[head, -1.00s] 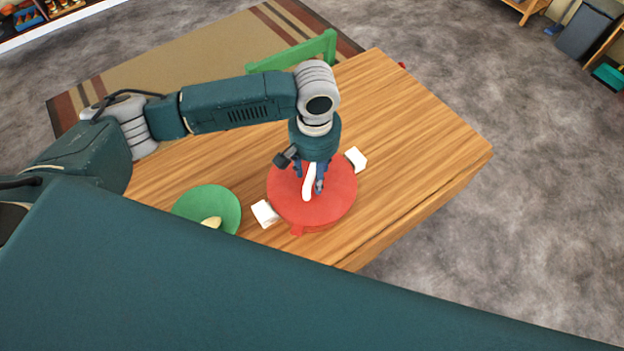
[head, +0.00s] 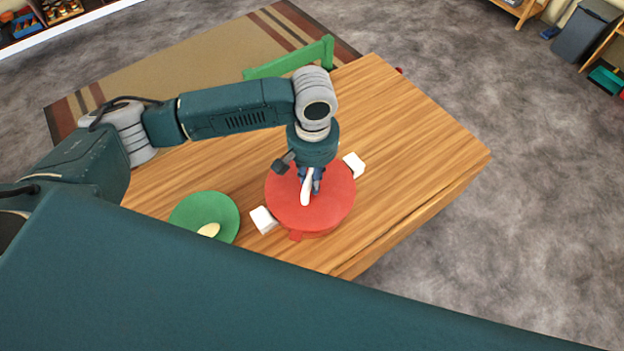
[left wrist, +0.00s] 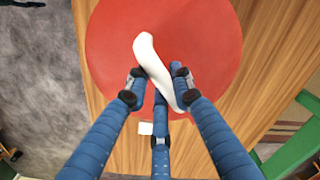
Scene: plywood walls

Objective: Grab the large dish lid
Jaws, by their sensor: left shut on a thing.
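The large dish lid (head: 335,204) is round and red, with a white bar handle (head: 306,188) across its top. It lies on a red dish with white side handles on the wooden table. My left gripper (head: 310,178) points down over the middle of the lid, shut on the white handle. In the left wrist view the lid (left wrist: 110,45) fills the upper middle, and the blue fingers of the left gripper (left wrist: 160,98) close around the handle (left wrist: 150,55). My right gripper is in neither view.
A green chair (head: 290,62) is at the table's far side. The right part of the wooden table (head: 420,130) is clear.

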